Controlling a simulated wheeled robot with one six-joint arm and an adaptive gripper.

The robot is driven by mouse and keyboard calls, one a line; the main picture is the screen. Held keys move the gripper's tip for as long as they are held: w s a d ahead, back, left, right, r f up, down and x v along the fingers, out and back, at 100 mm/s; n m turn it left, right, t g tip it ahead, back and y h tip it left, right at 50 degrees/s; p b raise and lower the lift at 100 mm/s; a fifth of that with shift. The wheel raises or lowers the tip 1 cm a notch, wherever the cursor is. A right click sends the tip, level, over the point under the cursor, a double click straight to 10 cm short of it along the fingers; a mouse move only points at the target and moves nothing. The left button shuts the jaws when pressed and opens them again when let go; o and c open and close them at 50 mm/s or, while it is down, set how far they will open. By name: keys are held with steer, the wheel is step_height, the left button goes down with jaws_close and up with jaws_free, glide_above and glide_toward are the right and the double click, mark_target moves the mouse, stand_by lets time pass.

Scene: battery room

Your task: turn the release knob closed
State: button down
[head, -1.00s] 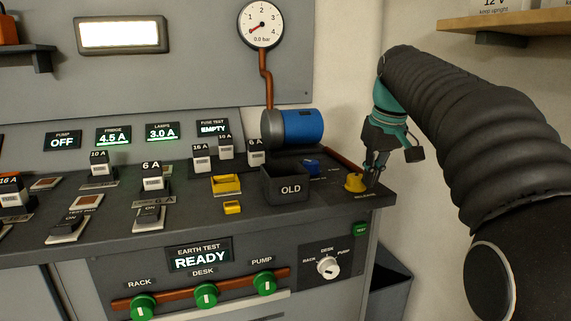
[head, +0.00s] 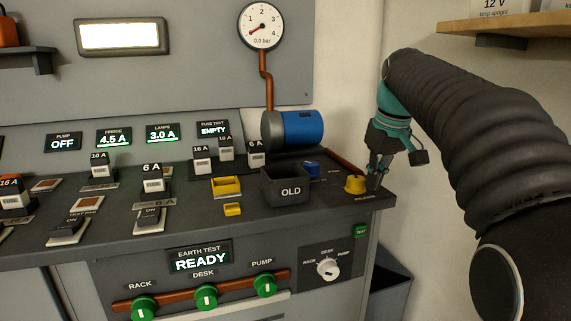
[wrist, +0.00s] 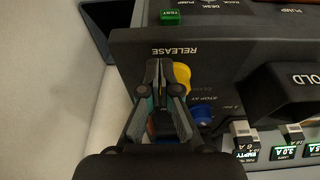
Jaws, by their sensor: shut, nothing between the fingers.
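The release knob (head: 355,184) is a yellow round knob near the right front corner of the desk top, with the word RELEASE in front of it. My gripper (head: 376,186) points down just to the right of the knob, fingers together and empty. In the wrist view the knob (wrist: 181,76) shows beside my gripper's fingertips (wrist: 160,66), partly hidden by them. I cannot tell whether the fingers touch it.
A blue knob (head: 312,167) sits behind the release knob. The OLD bin (head: 286,187) stands to its left, with a blue motor (head: 303,126) behind. The gauge (head: 262,25) reads about zero. The desk's right edge is close to my gripper.

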steer(key=shift+w+a+v, duration=0.1)
steer(key=shift+w+v, duration=0.1)
steer(key=shift+v, duration=0.75)
steer(key=shift+w+a+v, duration=0.1)
steer(key=shift+w+v, duration=0.15)
steer(key=shift+v, duration=0.75)
steer(key=shift+w+v, duration=0.2)
steer(key=shift+v, duration=0.75)
steer(key=shift+s+r, duration=0.15)
